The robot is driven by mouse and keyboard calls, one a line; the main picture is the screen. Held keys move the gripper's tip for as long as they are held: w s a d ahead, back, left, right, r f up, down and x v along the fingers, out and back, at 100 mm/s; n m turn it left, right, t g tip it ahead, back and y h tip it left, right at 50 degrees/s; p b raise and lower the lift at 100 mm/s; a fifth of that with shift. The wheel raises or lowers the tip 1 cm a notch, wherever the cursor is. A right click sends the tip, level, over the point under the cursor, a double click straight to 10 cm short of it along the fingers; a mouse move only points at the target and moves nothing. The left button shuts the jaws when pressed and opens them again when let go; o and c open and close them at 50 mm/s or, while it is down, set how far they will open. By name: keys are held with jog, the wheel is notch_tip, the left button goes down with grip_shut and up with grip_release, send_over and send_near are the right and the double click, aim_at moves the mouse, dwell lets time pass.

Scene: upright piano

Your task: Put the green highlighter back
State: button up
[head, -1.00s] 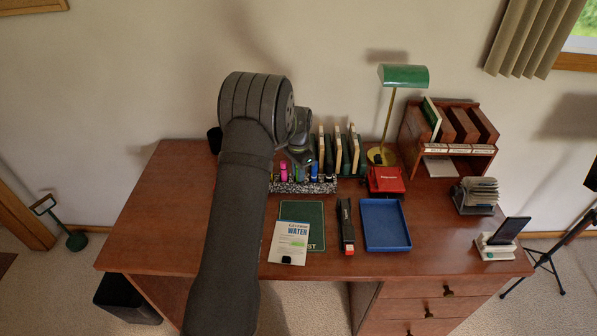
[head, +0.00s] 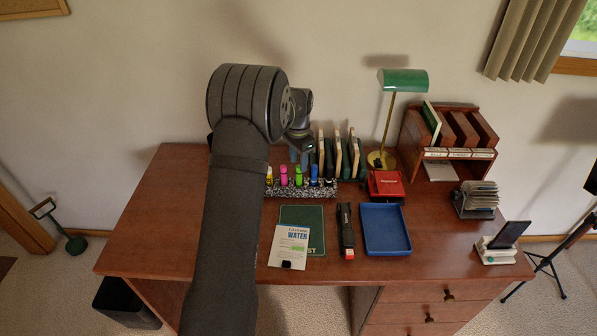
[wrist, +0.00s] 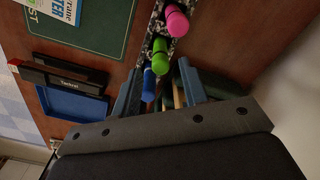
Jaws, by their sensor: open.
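The green highlighter (head: 298,176) stands upright in the speckled holder (head: 318,191), between the pink highlighter (head: 284,176) and the blue highlighter (head: 314,173). My gripper (head: 299,156) is open and empty, just above and behind the green highlighter in the head view. The blue cap (wrist: 148,86) shows beside one finger and the pink cap (wrist: 177,22) lies farther off. The green highlighter's lower part is hidden in the holder.
A yellow highlighter (head: 269,176) stands at the holder's left end. Upright books or files (head: 339,153) stand close behind. A green lamp (head: 403,78) and a red box (head: 386,182) are to the right. A notepad, stapler and blue tray (head: 386,229) lie in front.

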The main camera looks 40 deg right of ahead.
aim_at(298, 177)
notch_tip(298, 177, up, 5)
dwell(0.5)
notch_tip(298, 177, down, 13)
jog(key=shift+r, duration=0.1)
notch_tip(298, 177, up, 3)
jog(key=shift+r, duration=0.75)
